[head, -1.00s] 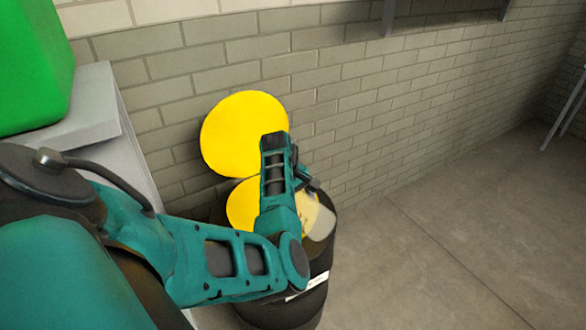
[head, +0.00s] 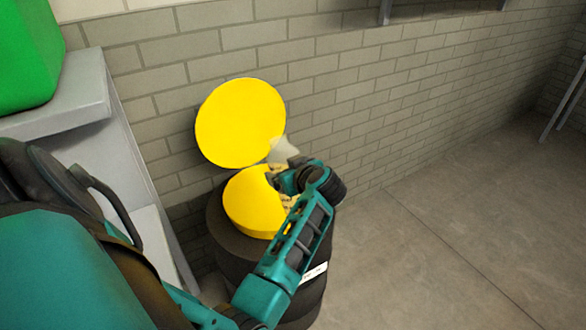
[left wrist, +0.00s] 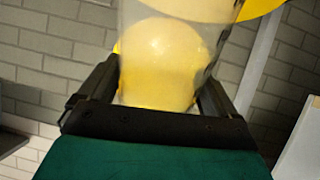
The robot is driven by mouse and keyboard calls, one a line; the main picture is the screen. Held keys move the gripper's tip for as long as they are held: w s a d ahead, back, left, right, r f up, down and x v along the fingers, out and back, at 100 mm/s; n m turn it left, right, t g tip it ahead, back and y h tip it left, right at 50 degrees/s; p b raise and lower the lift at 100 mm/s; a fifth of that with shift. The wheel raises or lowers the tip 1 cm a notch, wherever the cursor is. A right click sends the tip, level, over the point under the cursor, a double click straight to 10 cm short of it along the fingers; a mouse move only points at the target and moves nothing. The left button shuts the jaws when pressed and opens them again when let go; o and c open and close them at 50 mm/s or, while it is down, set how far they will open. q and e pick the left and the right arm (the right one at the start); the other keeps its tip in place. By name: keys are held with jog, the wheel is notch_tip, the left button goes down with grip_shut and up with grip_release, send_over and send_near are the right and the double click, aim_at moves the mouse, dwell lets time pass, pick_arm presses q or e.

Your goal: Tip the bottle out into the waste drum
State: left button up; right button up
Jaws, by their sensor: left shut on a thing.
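The waste drum (head: 225,250) is dark, with a yellow funnel (head: 250,205) on top and a round yellow lid (head: 240,122) standing open behind it. My left gripper (head: 286,176) is over the right side of the funnel. It is shut on a clear, whitish bottle (head: 284,150), which shows above the gripper, against the lid's lower right edge. In the left wrist view the see-through bottle (left wrist: 165,60) sits between both fingers, with yellow showing in or through it. Its mouth and exact tilt cannot be told. My right gripper is not in view.
A green container (head: 28,55) stands on a light grey bench (head: 75,95) at the left. A brick wall (head: 400,110) is close behind the drum. The concrete floor (head: 450,240) to the right is clear.

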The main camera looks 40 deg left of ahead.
pick_arm(q)
jog(key=a+y+b, duration=0.1)
jog(key=b, duration=0.1)
jog(key=a+f+t+y+b, duration=0.1)
jog(key=y+b, duration=0.1)
jog(key=shift+w+a+f+m+y, duration=0.15)
jog(key=shift+a+f+m+y, duration=0.05)
jog(key=shift+m+y, duration=0.1)
jog(key=shift+a+y+b, duration=0.25)
jog(key=shift+y+b, duration=0.15)
jog(key=shift+b, duration=0.15)
jog(key=shift+w+a+r+t+y+b, duration=0.1)
jog(key=shift+a+r+t+y+b, duration=0.25)
jog(key=shift+y+b, duration=0.2)
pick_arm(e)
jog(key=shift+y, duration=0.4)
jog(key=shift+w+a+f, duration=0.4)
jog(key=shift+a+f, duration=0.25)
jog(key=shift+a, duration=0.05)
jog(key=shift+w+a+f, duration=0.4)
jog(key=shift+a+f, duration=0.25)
pick_arm(q)
jog(key=shift+f, duration=0.1)
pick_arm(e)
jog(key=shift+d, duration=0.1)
